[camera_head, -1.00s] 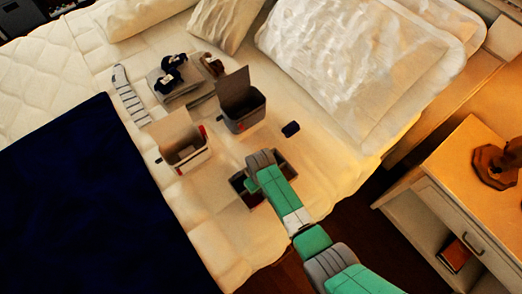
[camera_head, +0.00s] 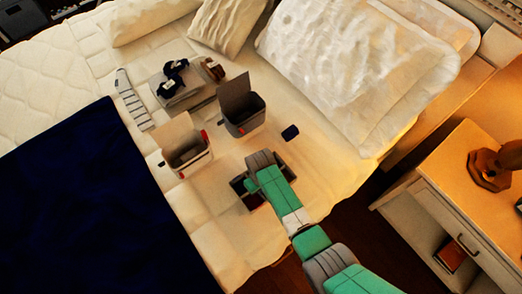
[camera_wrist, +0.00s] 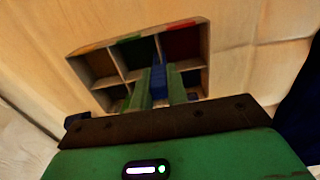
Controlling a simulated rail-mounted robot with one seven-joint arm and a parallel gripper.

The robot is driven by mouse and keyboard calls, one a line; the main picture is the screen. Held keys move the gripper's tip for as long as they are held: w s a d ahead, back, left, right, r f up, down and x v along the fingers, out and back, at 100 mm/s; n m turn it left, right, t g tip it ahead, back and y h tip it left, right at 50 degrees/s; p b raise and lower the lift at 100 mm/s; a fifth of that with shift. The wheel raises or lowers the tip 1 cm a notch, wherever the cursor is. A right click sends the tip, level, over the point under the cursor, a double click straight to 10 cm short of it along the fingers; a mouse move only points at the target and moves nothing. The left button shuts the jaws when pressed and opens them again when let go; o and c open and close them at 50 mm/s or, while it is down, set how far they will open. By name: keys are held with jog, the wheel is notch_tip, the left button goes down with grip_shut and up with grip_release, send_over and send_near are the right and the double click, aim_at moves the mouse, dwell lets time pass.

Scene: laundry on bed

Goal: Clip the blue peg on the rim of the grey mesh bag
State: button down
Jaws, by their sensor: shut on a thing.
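A blue peg (camera_wrist: 158,80) stands between my gripper's (camera_wrist: 159,82) two green fingers in the wrist view, and the gripper is shut on it. The fingers are at a compartmented tray (camera_wrist: 121,83), over or in its cells; their depth is unclear. In the head view, my arm hides the peg and part of the tray (camera_head: 239,190). A dark grey open-topped container (camera_head: 243,124) with a raised flap stands beyond the tray, apart from my gripper. It may be the grey mesh bag; its mesh is too small to tell.
A paler container (camera_head: 188,162) with a raised flap stands left of the tray. A small dark blue item (camera_head: 290,132) lies on the bed to the right. Folded cloth (camera_head: 175,85) and a striped sock (camera_head: 131,100) lie farther back. A nightstand (camera_head: 450,190) stands right of the bed.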

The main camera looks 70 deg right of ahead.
jog(key=shift+r+p, duration=1.7)
jog(key=shift+p, duration=0.05)
